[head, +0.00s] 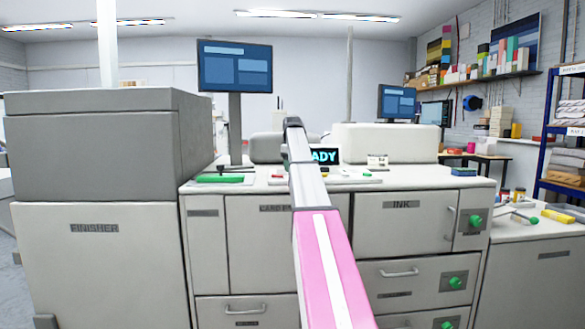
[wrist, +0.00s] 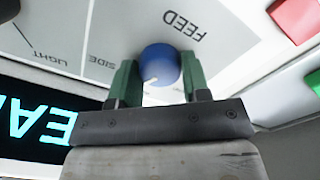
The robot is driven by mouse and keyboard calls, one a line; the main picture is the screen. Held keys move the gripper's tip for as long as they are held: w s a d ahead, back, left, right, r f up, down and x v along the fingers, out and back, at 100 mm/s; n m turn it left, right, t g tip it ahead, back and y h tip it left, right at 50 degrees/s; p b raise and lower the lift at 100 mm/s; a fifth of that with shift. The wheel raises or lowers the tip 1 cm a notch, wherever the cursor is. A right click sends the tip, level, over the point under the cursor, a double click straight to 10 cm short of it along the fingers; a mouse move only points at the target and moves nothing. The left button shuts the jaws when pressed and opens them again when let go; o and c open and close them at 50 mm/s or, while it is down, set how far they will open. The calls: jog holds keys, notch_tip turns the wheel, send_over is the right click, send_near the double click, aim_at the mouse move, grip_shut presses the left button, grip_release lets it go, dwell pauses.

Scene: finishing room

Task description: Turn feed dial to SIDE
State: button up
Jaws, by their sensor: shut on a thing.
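The feed dial (wrist: 160,62) is a round blue knob on the light panel in the wrist view. A small pale mark shows on its near face, toward the lower left. The FEED label (wrist: 184,27) reads upside down beyond it to the right. The SIDE label (wrist: 103,60) is to its left. My gripper (wrist: 160,73) is shut on the dial, with one green finger on each side. In the head view my own arm hides the dial and the gripper.
A black display (wrist: 35,125) with cyan letters is at the wrist view's lower left; it also shows in the head view (head: 325,156). Red (wrist: 294,18) and green (wrist: 314,82) buttons are to the right. A grey finisher cabinet (head: 95,260) stands left.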

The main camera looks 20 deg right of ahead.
jog(key=o, duration=0.9)
jog(key=shift+o, duration=0.2)
jog(key=shift+r, duration=3.75)
